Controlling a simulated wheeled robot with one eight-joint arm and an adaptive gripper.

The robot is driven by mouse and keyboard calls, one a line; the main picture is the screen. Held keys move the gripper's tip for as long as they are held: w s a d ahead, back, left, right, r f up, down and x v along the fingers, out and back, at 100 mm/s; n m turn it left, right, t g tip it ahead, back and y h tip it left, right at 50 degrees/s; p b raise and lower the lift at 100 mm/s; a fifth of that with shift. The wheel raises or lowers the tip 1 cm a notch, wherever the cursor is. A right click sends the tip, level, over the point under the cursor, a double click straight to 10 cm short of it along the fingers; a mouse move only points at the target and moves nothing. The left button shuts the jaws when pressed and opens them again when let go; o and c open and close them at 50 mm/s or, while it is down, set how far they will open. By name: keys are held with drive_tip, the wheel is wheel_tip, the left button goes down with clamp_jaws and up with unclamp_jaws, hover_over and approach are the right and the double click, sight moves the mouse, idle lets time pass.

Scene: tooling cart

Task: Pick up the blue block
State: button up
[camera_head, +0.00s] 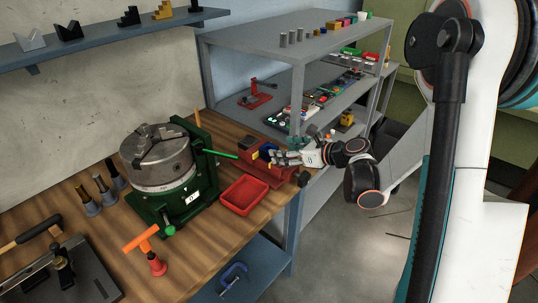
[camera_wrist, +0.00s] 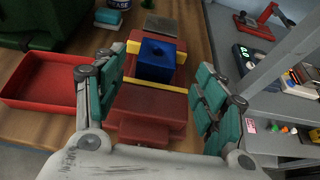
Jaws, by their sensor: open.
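The blue block (camera_wrist: 157,60) sits on a red vise-like fixture (camera_wrist: 150,104) with yellow strips, in the middle of the wrist view. In the head view the block (camera_head: 268,150) is small and partly hidden by my gripper. My gripper (camera_head: 287,158) reaches in from the right over the fixture. In the wrist view my gripper (camera_wrist: 160,88) is open, its teal-padded fingers spread to the left and right of the fixture. The block lies between and beyond the fingers, and I see no contact with it.
A red tray (camera_head: 244,195) lies left of the fixture on the wooden bench. A green machine with a grey chuck (camera_head: 160,160) stands further left, with a green handle (camera_head: 222,154) pointing toward the fixture. A grey shelf rack (camera_head: 297,90) with parts stands close behind and right.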

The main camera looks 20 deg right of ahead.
drive_tip(key=shift+b+x, duration=1.15)
drive_tip(key=shift+x, duration=1.95)
drive_tip(key=shift+s+a+r, duration=0.1)
drive_tip(key=shift+a+r, duration=0.1)
drive_tip(key=shift+r, duration=0.1)
drive_tip(key=c, duration=1.3)
